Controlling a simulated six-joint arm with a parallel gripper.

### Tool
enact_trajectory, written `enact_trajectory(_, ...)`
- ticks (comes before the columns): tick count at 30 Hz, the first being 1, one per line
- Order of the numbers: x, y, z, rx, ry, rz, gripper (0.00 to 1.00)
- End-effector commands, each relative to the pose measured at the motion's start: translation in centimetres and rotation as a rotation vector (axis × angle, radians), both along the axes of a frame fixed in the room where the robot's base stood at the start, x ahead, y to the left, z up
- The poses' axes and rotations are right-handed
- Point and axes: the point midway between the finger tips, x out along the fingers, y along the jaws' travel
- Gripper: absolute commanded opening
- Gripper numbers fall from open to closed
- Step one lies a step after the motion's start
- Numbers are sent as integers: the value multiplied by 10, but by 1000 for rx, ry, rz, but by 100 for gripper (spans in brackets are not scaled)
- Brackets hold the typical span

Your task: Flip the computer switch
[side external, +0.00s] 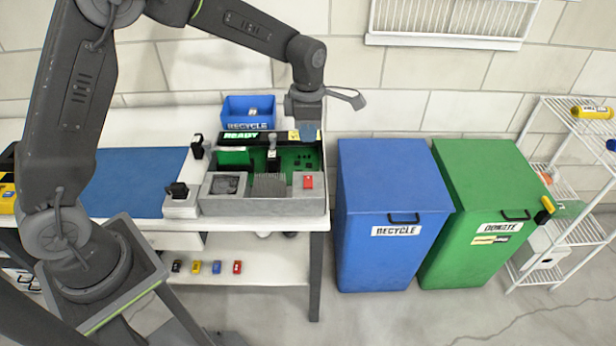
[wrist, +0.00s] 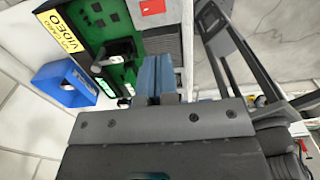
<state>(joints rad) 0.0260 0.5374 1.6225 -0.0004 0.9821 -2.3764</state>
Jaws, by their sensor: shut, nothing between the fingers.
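The computer (side external: 250,205) is an open grey case on the table, with a green circuit board (side external: 302,158) inside and a "READY" panel at its back. A small red part, apparently the switch (side external: 308,181), sits on its front right corner block. It also shows at the top of the wrist view (wrist: 153,7). My gripper (side external: 308,138) points down over the back right of the computer, behind the red part and apart from it. In the wrist view its blue fingers (wrist: 158,77) are together with nothing between them. Contact with the board cannot be told.
A blue recycle tray (side external: 236,122) stands behind the computer. Blue (side external: 385,260) and green (side external: 462,265) bins stand right of the table. A black-handled part (side external: 180,200) stands left of the computer.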

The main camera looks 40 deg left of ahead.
Motion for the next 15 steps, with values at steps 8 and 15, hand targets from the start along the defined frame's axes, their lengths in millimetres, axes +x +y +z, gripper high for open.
enact_trajectory(8,0,0,-1,0,0,7,0)
enact_trajectory(15,0,0,-13,0,3,6,0)
